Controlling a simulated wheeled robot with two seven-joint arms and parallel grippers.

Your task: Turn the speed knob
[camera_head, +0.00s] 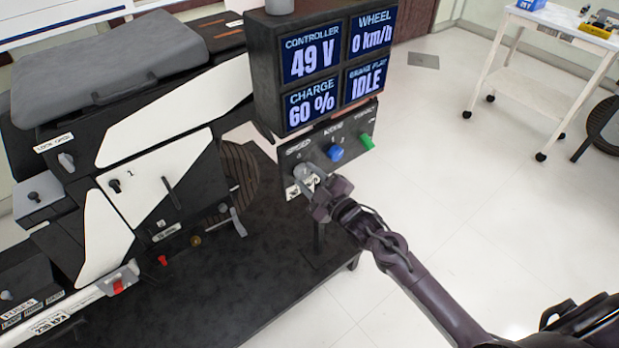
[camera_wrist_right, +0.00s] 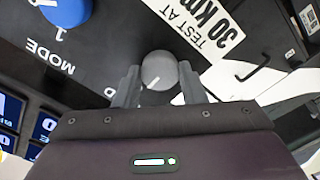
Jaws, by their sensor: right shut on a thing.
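The grey speed knob (camera_wrist_right: 160,71) sits on the dark control panel (camera_head: 353,150), with a white pointer line on its face. My right gripper (camera_wrist_right: 160,88) has a finger on each side of the knob and is shut on it. In the head view, my right gripper (camera_head: 318,184) reaches the panel's lower left and partly hides the knob (camera_head: 303,172). The display above the panel (camera_head: 325,62) reads 49 V, 0 km/h, 60 % and IDLE. My left gripper is not in view.
A blue mode knob (camera_head: 336,153) and a green control (camera_head: 367,142) sit right of the speed knob. A label reading "TEST AT 30 KM" (camera_wrist_right: 200,25) is beside it. The black-and-white vehicle (camera_head: 160,170) stands at left. A white cart (camera_head: 545,60) is at upper right; open floor lies between.

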